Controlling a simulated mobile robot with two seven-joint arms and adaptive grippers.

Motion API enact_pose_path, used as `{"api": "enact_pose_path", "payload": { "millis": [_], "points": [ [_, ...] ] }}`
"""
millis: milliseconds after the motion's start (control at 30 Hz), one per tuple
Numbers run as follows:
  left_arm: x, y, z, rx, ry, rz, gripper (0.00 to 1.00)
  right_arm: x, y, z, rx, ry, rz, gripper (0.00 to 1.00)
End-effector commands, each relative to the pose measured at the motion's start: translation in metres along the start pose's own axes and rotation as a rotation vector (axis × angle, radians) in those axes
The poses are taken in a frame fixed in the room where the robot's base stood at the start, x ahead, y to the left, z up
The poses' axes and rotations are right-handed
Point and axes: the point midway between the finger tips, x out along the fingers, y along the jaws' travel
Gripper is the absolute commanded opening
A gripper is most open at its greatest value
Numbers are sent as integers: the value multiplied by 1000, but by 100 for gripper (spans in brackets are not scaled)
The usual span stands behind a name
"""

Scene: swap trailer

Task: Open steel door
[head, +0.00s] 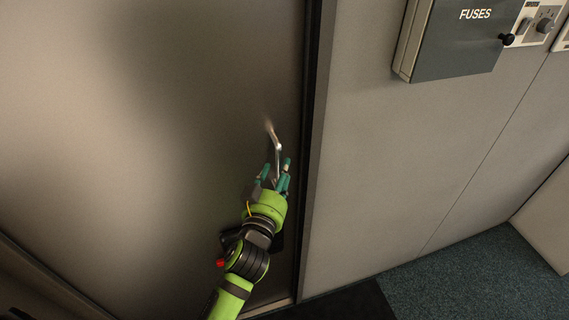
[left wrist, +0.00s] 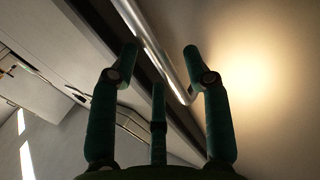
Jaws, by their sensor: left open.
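The steel door (head: 150,130) is a large grey-beige panel filling the left of the head view. It looks shut against the dark frame edge at its right. A shiny metal handle (head: 278,150) stands out from the door near that edge. My left gripper (head: 277,170) is at the handle's lower part with its green fingers spread. In the left wrist view the bar of the handle (left wrist: 155,45) runs between the tips of the open fingers (left wrist: 163,60). I cannot tell whether any finger touches it. My right gripper is in neither view.
A grey fuse box (head: 455,45) with a black knob is fixed to the wall panel right of the door. Switches (head: 540,20) sit beside it. A dark mat (head: 345,303) lies at the door's foot, and blue-grey carpet (head: 470,275) is clear at the right.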

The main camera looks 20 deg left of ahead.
Motion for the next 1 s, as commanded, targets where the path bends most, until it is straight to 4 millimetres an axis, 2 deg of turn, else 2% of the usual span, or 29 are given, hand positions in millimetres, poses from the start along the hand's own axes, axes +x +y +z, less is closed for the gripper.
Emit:
{"api": "enact_pose_path", "payload": {
  "millis": [100,200,500,567,600,633,867,1000],
  "points": [
    [15,0,-1,2,1,0,48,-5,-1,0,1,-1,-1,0],
    [21,0,0,1,0,0,48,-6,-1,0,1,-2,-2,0],
    [24,0,1,1,-1,0,48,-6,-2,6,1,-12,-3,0],
    [24,0,1,1,-1,0,24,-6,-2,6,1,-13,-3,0],
    [24,0,1,1,-1,0,8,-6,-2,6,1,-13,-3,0],
    [24,0,1,1,-1,0,0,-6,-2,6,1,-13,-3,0],
    [26,-2,1,1,0,-4,0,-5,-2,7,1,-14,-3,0],
    [47,-13,4,5,5,-41,0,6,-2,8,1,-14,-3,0]
  ]
}}
